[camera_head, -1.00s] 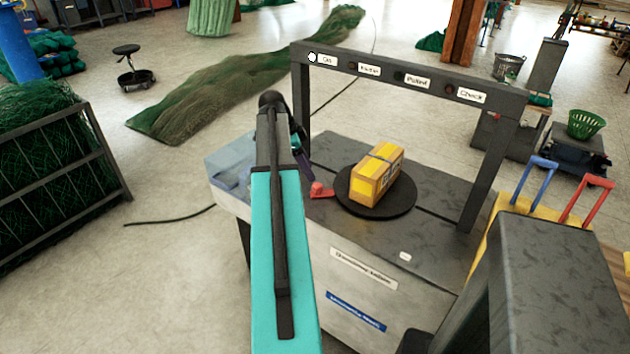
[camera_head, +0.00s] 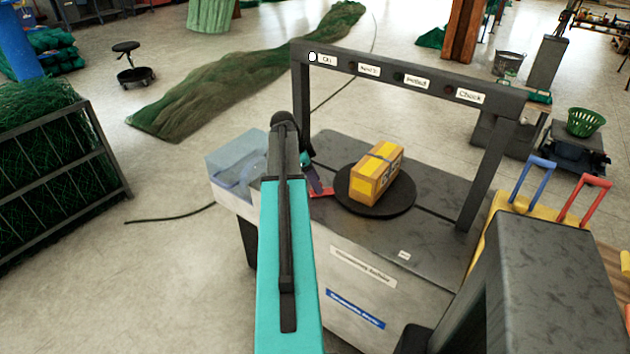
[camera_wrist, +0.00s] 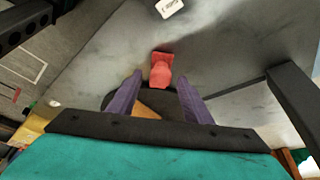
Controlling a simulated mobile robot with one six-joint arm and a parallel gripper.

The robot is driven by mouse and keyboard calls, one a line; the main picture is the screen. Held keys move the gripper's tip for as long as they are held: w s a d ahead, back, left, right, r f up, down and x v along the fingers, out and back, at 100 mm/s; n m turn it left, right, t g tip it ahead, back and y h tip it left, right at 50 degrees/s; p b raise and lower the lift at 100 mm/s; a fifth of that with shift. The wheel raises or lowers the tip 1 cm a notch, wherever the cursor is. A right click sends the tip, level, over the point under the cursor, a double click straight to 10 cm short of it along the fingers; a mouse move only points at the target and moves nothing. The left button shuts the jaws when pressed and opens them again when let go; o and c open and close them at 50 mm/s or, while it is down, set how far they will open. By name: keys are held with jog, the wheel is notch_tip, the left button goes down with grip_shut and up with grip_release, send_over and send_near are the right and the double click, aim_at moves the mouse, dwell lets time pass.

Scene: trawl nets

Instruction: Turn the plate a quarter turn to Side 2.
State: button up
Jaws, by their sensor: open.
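In the head view my gripper (camera_head: 313,183) is partly hidden by my arm, close to the handle. In the wrist view the gripper hides most of the plate.
A dark frame (camera_head: 400,75) stands over the machine top (camera_head: 430,190); its leftmost lamp is lit white. A clear bin (camera_head: 237,160) sits at the machine's left. A yellow case with blue and red handles (camera_head: 497,205) stands at right.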

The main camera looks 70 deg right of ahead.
grip_shut()
jog(key=shift+a, duration=0.15)
